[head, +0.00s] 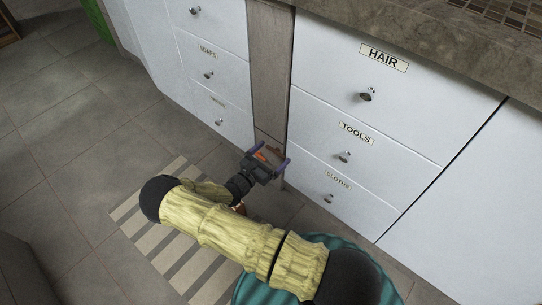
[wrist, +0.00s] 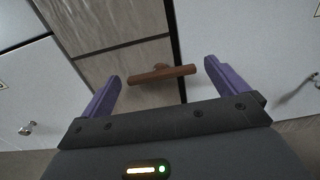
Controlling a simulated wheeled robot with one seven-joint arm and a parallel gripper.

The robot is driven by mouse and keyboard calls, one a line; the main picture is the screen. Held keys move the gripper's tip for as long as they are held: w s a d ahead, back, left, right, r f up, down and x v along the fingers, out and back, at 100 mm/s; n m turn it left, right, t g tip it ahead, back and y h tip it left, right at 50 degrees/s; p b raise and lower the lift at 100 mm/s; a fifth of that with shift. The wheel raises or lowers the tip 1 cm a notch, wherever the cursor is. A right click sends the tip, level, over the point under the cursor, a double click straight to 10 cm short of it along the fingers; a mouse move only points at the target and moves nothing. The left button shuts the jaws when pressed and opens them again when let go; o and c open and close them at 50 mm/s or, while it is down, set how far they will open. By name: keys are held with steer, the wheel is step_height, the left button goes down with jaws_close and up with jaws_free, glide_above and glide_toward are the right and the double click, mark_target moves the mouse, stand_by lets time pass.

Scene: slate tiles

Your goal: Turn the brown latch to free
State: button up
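The brown latch (wrist: 162,74) is a short bar on a small mount, in front of a grey-brown panel between white cabinet fronts. In the wrist view the bar lies nearly level, tilted slightly up to the right. My gripper (wrist: 160,78) is open, with one purple finger on each side of the latch and a gap at both ends. In the head view my gripper (head: 268,162) is low in front of the panel, and a small part of the latch (head: 273,150) shows near its fingers.
White drawers labelled HAIR, TOOLS (head: 356,132) and CLOTHS with round knobs stand to the right of the panel (head: 270,75). More white drawers (head: 222,75) stand to the left. A striped mat (head: 150,215) lies on the tiled floor. Open floor (head: 60,150) extends at left.

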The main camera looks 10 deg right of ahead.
steer(key=c, duration=0.8)
steer(key=shift+n+p, duration=0.4)
steer(key=shift+p, duration=0.05)
steer(key=shift+r+n+p, duration=0.1)
steer(key=shift+n+p, duration=0.4)
steer(key=shift+p, duration=0.05)
steer(key=n+p, duration=0.2)
steer(key=n, duration=0.5)
steer(key=n+p, duration=0.1)
steer(key=n, duration=0.3)
steer(key=n+p, duration=0.1)
steer(key=n, duration=0.4)
steer(key=shift+a+f, duration=0.1)
steer(key=shift+f, duration=0.3)
